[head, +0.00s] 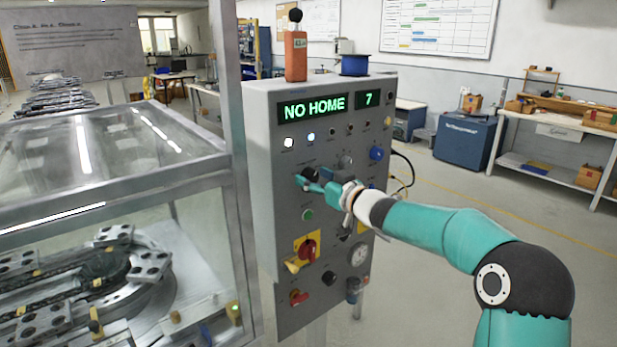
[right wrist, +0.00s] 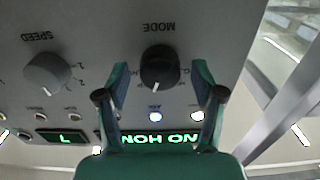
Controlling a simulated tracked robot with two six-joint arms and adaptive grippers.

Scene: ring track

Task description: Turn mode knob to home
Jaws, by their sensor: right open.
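The black mode knob (right wrist: 160,66) sits on the grey panel beside the upside-down word MODE in the right wrist view. A pale pointer mark on it points toward the display side. My right gripper (right wrist: 160,82) is open, with one teal finger on each side of the knob; I cannot tell whether either finger touches it. In the head view my right gripper (head: 312,181) is at the control panel (head: 290,235) and partly hides the knob. The display (head: 314,107) reads NO HOME, with 7 beside it. My left gripper is in neither view.
A grey speed knob (right wrist: 47,73) is beside the mode knob. Two indicator lights glow under the display. Lower on the panel are a green button (head: 307,215), a red switch (head: 306,250) and a gauge (head: 359,255). A glass-sided enclosure (head: 110,150) stands left.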

